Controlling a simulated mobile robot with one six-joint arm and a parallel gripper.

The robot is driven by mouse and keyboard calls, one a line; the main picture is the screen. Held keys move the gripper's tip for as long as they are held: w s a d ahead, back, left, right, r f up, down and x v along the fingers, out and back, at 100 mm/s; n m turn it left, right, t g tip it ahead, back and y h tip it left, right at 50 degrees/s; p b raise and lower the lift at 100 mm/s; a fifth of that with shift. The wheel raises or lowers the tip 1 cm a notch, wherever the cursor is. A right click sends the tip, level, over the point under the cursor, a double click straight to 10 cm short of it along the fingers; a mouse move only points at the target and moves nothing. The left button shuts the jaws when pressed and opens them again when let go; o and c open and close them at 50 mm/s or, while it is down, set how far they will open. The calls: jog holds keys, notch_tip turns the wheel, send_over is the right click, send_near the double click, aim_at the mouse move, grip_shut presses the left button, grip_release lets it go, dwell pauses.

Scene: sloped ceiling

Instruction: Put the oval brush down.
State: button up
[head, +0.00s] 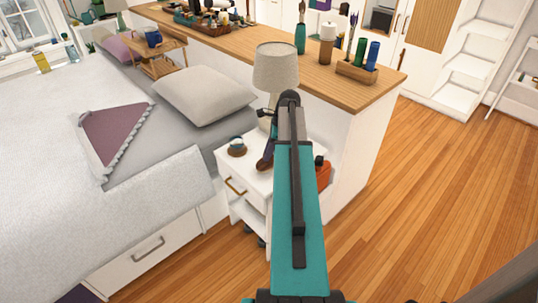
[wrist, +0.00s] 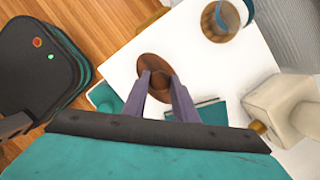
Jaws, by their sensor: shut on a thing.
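The oval brush (wrist: 153,67) is brown and shows in the wrist view between the fingers of my gripper (wrist: 160,88). My gripper is shut on it. The brush is over the white top of the nightstand (wrist: 205,70); I cannot tell whether it touches the surface. In the head view my gripper (head: 266,158) is over the nightstand (head: 250,179), partly hidden behind my teal arm. The brush is hard to make out there.
A round brown-and-blue container (wrist: 222,20) stands on the nightstand, also seen in the head view (head: 237,146). A lamp (head: 275,68) stands at the back. A teal book (wrist: 212,112) and another teal thing (wrist: 104,97) lie near the fingers. The bed (head: 150,190) is left.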

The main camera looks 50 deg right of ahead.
jog(key=shift+f, duration=1)
jog(key=shift+f, duration=0.15)
jog(key=o, duration=1)
jog(key=v, duration=1.2)
